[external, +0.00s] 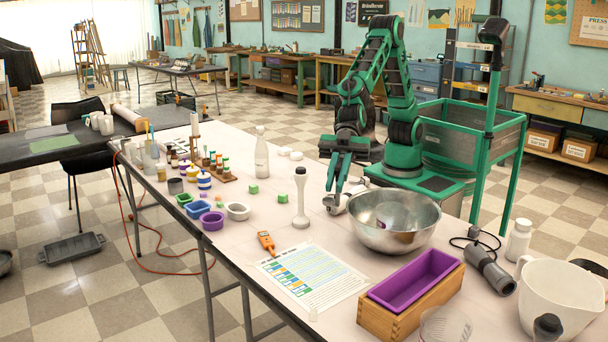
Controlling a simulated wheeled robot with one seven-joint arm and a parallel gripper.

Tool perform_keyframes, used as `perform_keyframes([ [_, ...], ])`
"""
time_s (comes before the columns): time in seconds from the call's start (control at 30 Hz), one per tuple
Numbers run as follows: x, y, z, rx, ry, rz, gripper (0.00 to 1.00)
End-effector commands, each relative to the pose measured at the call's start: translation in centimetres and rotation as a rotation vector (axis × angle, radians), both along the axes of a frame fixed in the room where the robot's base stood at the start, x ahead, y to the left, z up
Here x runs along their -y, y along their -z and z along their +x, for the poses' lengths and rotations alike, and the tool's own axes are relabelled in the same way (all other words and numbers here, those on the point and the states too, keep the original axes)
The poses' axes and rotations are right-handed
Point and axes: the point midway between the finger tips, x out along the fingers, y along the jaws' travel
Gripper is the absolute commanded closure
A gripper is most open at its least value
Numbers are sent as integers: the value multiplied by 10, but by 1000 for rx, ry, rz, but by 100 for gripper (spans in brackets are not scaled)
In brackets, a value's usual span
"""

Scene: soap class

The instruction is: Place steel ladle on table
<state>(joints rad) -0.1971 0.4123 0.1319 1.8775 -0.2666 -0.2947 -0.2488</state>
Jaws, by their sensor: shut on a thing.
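My gripper (337,187) points down just above the table (300,222), to the left of the large steel bowl (392,236). It is shut on a small shiny steel piece (331,201), which looks like the steel ladle. The piece is low, close to the tabletop. I cannot tell whether it touches the table. The rest of the ladle is hidden or too small to make out.
A purple mold in a wooden box (415,285), a stick blender (490,267) and a white pitcher (560,295) are at the right. Small cubes, bowls and bottles fill the left. Some table around the printed sheet (312,277) is bare.

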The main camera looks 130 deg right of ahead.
Motion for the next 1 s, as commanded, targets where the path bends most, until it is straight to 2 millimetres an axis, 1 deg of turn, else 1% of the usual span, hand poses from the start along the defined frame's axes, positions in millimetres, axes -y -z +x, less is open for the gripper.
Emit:
perform_keyframes([
  [0.03, -16, -3, -7, 1, -30, 0, 100],
  [0.2, -55, -8, -28, 1, -108, 0, 100],
  [0.4, -87, -13, -46, 2, -175, 0, 100],
  [0.47, -84, 4, -45, -4, -170, -2, 100],
  [0.67, -84, 45, -45, -4, -168, -1, 100],
  [0.73, -84, 61, -45, -5, -168, -1, 100],
  [0.9, -84, 89, -44, -1, -168, -1, 100],
  [1.0, -81, 98, -42, -2, -166, 0, 100],
])
